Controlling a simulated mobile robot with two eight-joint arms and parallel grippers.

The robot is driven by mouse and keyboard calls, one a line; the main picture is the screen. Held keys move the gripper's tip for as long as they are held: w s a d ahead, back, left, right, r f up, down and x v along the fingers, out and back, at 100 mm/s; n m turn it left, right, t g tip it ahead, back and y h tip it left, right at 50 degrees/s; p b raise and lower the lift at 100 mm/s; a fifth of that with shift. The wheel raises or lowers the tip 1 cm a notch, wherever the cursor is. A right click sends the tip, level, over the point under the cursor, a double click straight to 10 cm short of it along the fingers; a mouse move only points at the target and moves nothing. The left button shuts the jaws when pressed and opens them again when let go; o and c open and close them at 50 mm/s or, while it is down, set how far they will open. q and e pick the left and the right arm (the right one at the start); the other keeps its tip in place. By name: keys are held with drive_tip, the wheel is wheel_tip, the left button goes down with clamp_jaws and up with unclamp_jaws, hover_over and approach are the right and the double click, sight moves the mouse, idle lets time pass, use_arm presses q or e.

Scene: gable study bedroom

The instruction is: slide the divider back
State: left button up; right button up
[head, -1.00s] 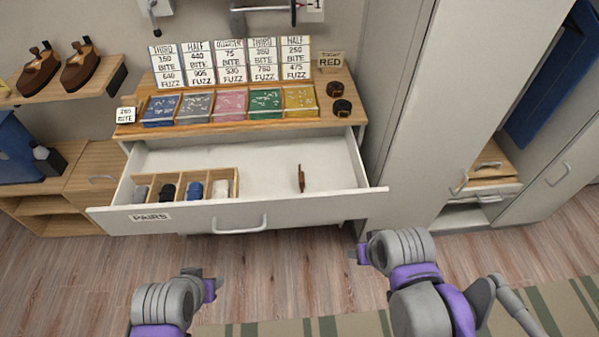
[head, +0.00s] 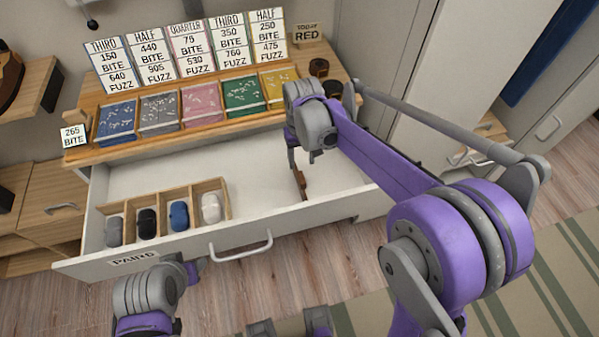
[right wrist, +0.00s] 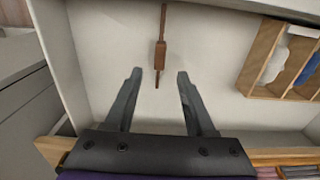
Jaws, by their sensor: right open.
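The white drawer (head: 262,190) stands open. A thin brown divider (head: 301,186) with a thicker block in its middle stands in its right part, away from the wooden tray. My right gripper (head: 295,162) is over the drawer at the divider and partly covers it. In the right wrist view, the gripper (right wrist: 159,76) is open, and the divider (right wrist: 160,55) lies ahead, lined up between the fingertips. Nothing is gripped. My left gripper (head: 192,270) is low in front of the drawer; its fingers are not clear.
A wooden tray (head: 172,191) with several dark, blue and pale rolled items fills the drawer's left part. Above stands a counter with coloured compartments (head: 200,103) and price cards. Dark round items (head: 319,68) are at its right end. The drawer floor between tray and divider is clear.

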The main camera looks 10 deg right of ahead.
sight(301, 177)
wheel_tip(301, 177, down, 8)
drive_tip(key=shift+w+f+b, duration=0.1)
drive_tip(key=shift+f+b, duration=0.15)
drive_tip(key=shift+b, duration=0.05)
clamp_jaws()
idle(1.4)
